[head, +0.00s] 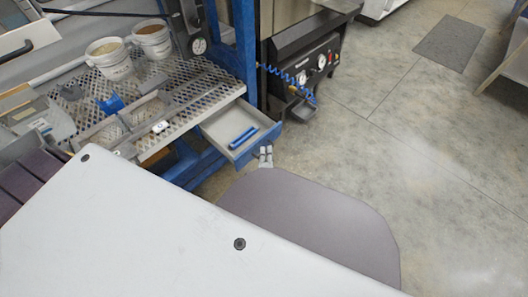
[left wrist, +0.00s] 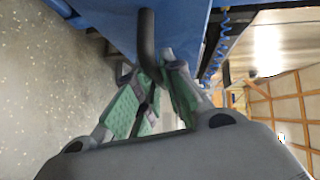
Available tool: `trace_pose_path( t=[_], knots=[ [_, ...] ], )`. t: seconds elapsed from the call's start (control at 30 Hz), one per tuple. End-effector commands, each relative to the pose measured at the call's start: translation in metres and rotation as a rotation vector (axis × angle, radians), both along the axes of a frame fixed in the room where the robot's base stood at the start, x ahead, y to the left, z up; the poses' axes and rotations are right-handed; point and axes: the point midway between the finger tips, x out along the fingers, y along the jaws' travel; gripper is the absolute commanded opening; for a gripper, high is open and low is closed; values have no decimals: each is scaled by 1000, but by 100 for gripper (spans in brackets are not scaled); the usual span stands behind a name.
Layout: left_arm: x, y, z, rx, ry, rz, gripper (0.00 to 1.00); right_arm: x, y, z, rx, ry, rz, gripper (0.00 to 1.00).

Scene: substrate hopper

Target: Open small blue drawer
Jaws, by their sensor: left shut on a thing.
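The small blue drawer (head: 262,142) sticks out from under the right end of the perforated metal bench in the head view, pulled partly open. Its grey inside shows, with a blue bar-shaped item (head: 243,138) lying in it. My left gripper (head: 265,153) is at the drawer's front. In the left wrist view, the drawer's blue front (left wrist: 188,22) fills the top middle, and a dark curved handle (left wrist: 147,38) stands out from it. My left gripper's green-padded fingers (left wrist: 150,90) are shut on the lower end of this handle. My right gripper is not in view.
The perforated bench (head: 205,88) holds two white buckets (head: 110,62), (head: 152,40), grey bins and a blue scoop (head: 112,104). A black machine with gauges (head: 305,58) stands behind the drawer, with a coiled blue hose (head: 282,77).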

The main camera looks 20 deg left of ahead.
Motion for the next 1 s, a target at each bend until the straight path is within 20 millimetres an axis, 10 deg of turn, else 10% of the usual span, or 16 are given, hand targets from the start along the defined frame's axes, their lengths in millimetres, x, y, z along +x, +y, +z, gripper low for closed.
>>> trace_pose_path(
  t=[0.27,0.47,1.0],
  knots=[
    [-1,0,-1,0,1,0,0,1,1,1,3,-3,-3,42],
    [0,0,0,0,1,0,32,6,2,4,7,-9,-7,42],
    [0,0,5,-1,0,0,32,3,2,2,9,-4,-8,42]
  ],
)
